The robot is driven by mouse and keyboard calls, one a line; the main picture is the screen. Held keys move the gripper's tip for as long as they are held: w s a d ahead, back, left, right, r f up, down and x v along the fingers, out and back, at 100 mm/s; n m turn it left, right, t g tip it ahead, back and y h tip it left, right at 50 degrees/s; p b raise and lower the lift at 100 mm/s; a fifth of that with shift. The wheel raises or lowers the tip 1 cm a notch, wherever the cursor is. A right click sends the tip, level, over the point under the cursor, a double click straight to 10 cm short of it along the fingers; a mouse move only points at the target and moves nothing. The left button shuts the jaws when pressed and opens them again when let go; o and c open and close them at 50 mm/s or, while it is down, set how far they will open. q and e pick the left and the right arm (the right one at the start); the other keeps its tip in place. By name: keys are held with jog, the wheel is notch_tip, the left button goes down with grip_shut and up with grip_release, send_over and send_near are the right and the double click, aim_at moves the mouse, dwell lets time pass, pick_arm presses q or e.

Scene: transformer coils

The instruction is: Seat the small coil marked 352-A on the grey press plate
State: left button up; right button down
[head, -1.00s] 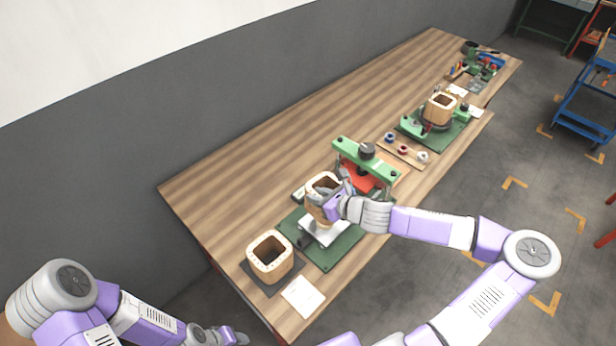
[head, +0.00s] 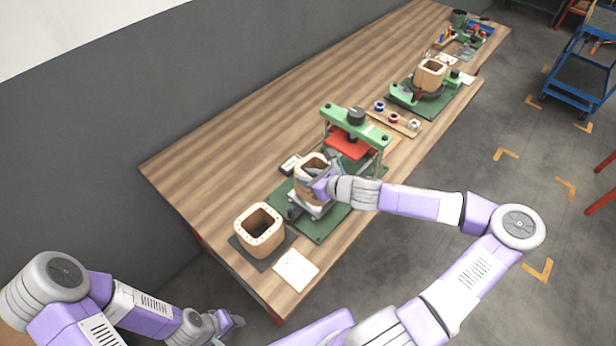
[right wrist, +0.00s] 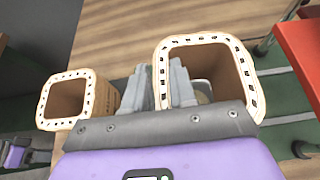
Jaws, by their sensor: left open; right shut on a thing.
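My right gripper (head: 322,186) is shut on the wall of a small tan, square-sided coil (head: 304,172), which is upright and hollow. In the right wrist view its pale rim with dark slots (right wrist: 205,38) shows beside the fingers (right wrist: 176,84). The coil is over the grey press plate (head: 318,211), at the front of the green press. Whether it touches the plate, I cannot tell. No 352-A marking is legible. A second hollow coil (head: 259,240) stands on a dark mat at the near table end. My left gripper (head: 228,321) is open and empty, low beside the table.
The green press frame (head: 355,128) with a red block (head: 347,145) stands just behind the held coil. A white sheet (head: 296,270) lies at the near edge. Farther back are a spool board (head: 398,120) and another coil on a green fixture (head: 430,75). The table's left side is clear.

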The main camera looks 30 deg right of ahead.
jog(key=shift+w+d+r+p, duration=0.1)
jog(key=shift+w+p, duration=0.05)
jog(key=shift+p, duration=0.15)
dwell(0.4)
jog(key=shift+f, duration=0.2)
dwell(0.6)
jog(key=shift+f+b, duration=0.4)
jog(key=shift+f, duration=0.65)
dwell(0.6)
jog(key=c, duration=0.9)
grip_release()
jog(key=shift+o, duration=0.3)
jog(key=shift+d, duration=0.1)
jog(key=shift+f, duration=0.1)
jog(key=p+v, duration=0.2)
jog(key=v, duration=0.5)
jog(key=shift+s, duration=0.25)
